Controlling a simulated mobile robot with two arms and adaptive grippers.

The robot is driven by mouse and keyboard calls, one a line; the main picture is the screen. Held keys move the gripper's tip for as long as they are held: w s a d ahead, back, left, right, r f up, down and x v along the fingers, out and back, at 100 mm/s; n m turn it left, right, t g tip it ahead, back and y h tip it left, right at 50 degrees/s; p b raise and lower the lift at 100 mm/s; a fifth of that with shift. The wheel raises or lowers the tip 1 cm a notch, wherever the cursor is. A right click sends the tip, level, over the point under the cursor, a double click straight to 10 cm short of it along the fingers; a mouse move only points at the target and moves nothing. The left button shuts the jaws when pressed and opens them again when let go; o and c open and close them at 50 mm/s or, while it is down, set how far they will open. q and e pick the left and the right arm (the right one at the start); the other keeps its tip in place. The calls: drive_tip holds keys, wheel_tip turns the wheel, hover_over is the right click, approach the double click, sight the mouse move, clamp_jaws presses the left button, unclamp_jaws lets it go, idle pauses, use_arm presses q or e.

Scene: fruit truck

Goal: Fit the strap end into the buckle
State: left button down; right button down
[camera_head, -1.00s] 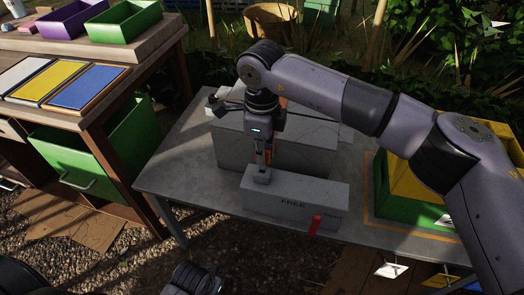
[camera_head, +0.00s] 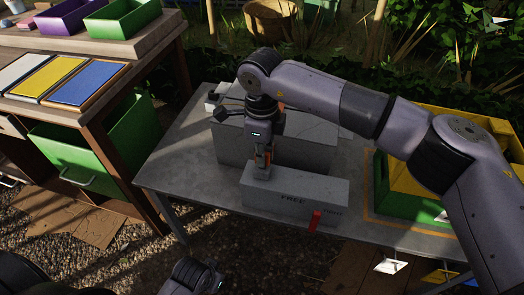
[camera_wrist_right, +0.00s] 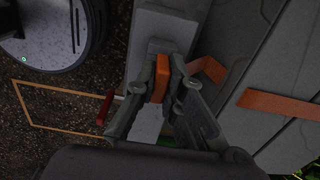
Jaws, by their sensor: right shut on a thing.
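My right gripper (camera_head: 263,166) is over the left end of a long grey block (camera_head: 300,199) marked "FREE". In the right wrist view its fingers (camera_wrist_right: 160,80) are shut on an orange strap end (camera_wrist_right: 159,79). A small grey buckle-like piece (camera_wrist_right: 161,46) sits on the block close to the strap end. Whether the strap end is inside it cannot be told. More orange strap (camera_wrist_right: 208,69) shows beside the fingers, and another orange strip (camera_wrist_right: 278,104) lies on the grey surface to the right. No fingers of my left gripper are visible.
A larger grey block (camera_head: 240,150) stands behind on the grey table (camera_head: 185,165). Green and yellow crates (camera_head: 395,200) stand at the right. The table's left part is clear.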

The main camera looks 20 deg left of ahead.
drive_tip(key=shift+f, duration=0.65)
drive_tip(key=c, duration=1.6)
unclamp_jaws()
wheel_tip(320, 180, up, 12)
drive_tip(key=shift+s, duration=0.1)
